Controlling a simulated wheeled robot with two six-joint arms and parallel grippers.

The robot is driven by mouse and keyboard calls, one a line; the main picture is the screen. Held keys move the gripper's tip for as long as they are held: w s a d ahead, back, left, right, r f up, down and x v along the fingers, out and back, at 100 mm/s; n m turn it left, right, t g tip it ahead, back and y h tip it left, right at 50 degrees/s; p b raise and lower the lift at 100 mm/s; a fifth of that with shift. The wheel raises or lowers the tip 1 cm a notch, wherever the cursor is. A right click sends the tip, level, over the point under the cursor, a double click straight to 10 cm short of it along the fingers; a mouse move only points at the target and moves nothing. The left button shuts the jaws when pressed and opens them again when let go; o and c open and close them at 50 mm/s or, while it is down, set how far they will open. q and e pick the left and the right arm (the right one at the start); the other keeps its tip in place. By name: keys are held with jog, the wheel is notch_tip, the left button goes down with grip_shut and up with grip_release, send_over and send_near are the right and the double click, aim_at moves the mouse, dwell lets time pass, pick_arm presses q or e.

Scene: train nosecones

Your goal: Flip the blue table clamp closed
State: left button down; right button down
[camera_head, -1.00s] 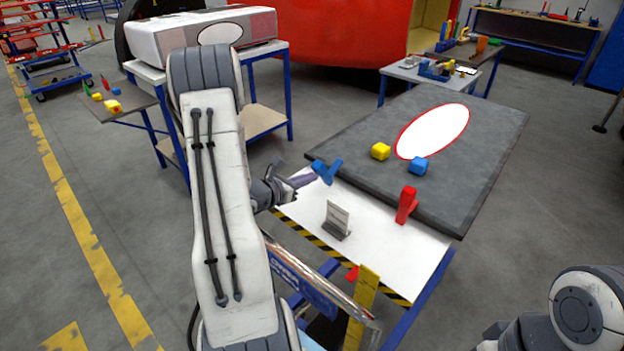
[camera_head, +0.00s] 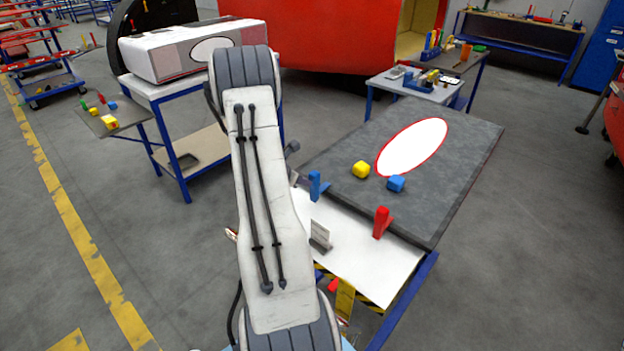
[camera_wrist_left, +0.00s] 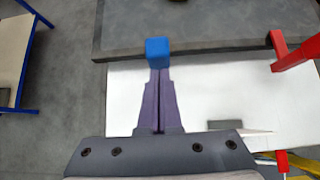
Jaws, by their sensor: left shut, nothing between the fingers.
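The blue table clamp (camera_head: 315,186) sits at the left corner of the dark slab's near edge in the head view, its handle standing upright. In the left wrist view the blue clamp (camera_wrist_left: 158,49) shows as a blue block at the slab edge, straight ahead of the fingertips. My left gripper (camera_wrist_left: 160,72) is shut and empty, its purple fingers together and their tips right at the clamp's near side; I cannot tell whether they touch it. In the head view my left arm mostly hides the gripper. My right gripper is out of view.
A red clamp (camera_head: 382,223) stands at the same slab edge (camera_head: 455,190). A small grey stand (camera_head: 320,236) is on the white tabletop (camera_head: 365,262).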

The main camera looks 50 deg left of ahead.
pick_arm(q)
jog(key=shift+w+r+g+p, duration=0.2)
jog(key=shift+w+g+p, duration=0.25)
jog(key=shift+p, duration=0.1)
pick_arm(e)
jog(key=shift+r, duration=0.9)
